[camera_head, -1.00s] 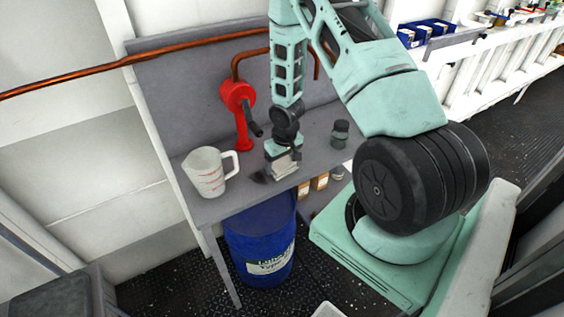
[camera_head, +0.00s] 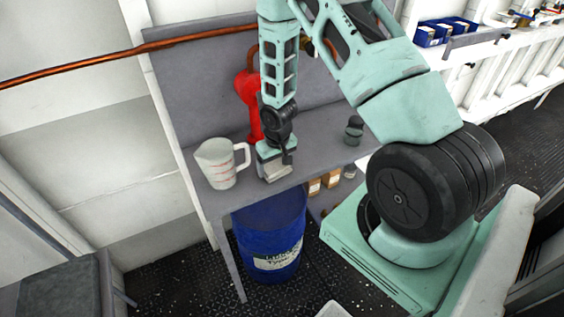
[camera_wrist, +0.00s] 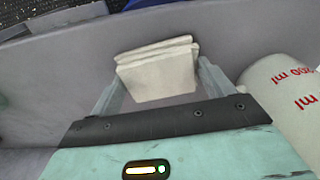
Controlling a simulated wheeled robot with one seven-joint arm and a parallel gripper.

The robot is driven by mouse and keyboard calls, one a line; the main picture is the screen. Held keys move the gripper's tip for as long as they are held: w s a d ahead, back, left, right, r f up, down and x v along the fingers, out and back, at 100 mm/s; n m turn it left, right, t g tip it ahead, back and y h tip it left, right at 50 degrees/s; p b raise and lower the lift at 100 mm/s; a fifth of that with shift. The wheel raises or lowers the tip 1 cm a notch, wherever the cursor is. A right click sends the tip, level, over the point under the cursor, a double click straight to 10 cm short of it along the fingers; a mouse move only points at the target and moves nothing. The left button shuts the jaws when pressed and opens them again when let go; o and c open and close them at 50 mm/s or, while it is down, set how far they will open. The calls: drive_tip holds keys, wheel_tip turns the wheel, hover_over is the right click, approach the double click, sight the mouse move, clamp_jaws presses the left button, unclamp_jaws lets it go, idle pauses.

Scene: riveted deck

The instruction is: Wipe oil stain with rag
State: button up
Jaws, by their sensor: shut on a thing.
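My gripper (camera_head: 275,163) is shut on a folded cream rag (camera_wrist: 157,72), which shows between the two fingers in the wrist view. In the head view the rag (camera_head: 277,174) is low at the grey workbench (camera_head: 310,168), near its front edge; I cannot tell exactly whether it touches the surface. The oil stain does not show in either current view; the gripper and rag may hide it. A white measuring jug (camera_head: 219,165) with red marks stands on the bench just left of my gripper. It also shows in the wrist view (camera_wrist: 285,98), at the right.
A red hand pump (camera_head: 247,100) stands behind my gripper, partly covered by my arm. A small dark jar (camera_head: 354,130) is to the right on the bench. A copper pipe (camera_head: 150,46) crosses the wall behind. A blue drum (camera_head: 268,238) stands below the bench.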

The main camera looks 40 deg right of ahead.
drive_tip(key=shift+w+a, duration=0.2)
drive_tip(key=shift+a, duration=0.55)
drive_tip(key=shift+w+a, duration=0.2)
drive_tip(key=shift+a, duration=0.55)
drive_tip(key=shift+w+a, duration=0.2)
drive_tip(key=shift+a, duration=0.55)
drive_tip(key=shift+d+r, duration=0.1)
drive_tip(key=shift+r, duration=0.45)
drive_tip(key=shift+r+p, duration=2.1)
drive_tip(key=shift+r, duration=0.45)
wheel_tip(320, 180, up, 3)
drive_tip(key=shift+p, duration=1.1)
